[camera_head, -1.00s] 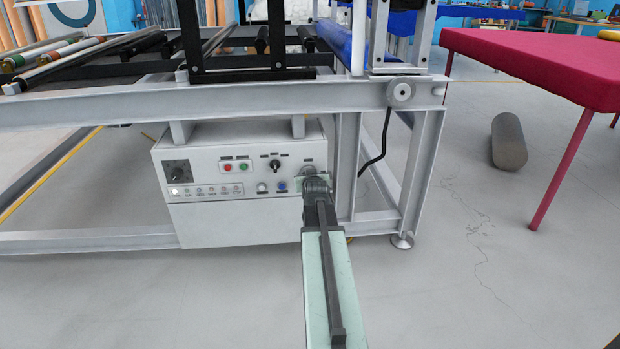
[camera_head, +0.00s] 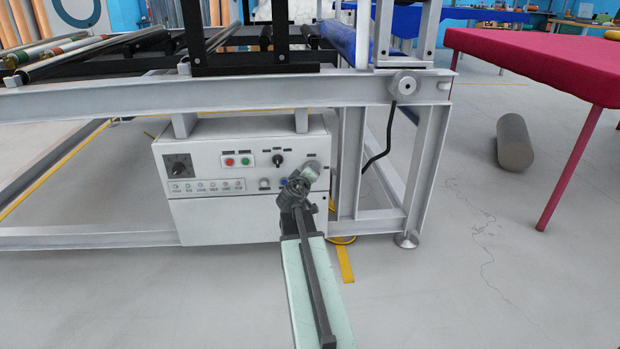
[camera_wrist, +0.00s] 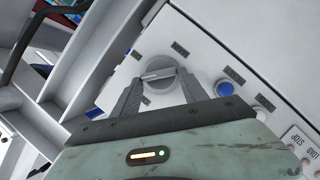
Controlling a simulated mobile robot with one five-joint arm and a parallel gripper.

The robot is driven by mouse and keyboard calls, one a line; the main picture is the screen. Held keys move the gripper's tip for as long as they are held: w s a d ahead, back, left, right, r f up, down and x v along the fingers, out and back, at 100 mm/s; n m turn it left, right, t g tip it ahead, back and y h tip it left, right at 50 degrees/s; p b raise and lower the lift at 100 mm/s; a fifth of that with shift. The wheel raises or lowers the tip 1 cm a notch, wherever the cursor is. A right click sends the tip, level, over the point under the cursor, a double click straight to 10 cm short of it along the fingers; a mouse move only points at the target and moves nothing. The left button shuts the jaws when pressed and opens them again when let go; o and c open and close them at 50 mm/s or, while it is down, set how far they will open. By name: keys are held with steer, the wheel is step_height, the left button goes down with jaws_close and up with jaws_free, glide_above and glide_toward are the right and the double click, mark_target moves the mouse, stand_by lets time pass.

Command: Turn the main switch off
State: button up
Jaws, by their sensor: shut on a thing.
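The main switch is a round grey rotary knob (camera_wrist: 158,74) with a raised bar, on the white control box (camera_head: 215,215). In the wrist view the bar lies nearly level, slightly tilted. My gripper (camera_wrist: 160,84) has a dark finger on each side of the knob and is shut on it. In the head view my gripper (camera_head: 309,174) reaches the upper right of the box front and covers most of the knob. The row of indicator lamps (camera_head: 207,186) looks dull, with none clearly lit.
A grey frame post (camera_head: 348,165) stands just right of the box.

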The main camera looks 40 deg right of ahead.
steer(key=shift+w+a+f+n+h+b, duration=0.1)
steer(key=shift+a+f+n+h+b, duration=0.05)
steer(key=shift+n+h+b, duration=0.4)
steer(key=shift+n, duration=0.25)
steer(key=o, duration=1.4)
steer(key=p+v, duration=0.1)
steer(key=v, duration=0.6)
steer(key=shift+a, duration=0.3)
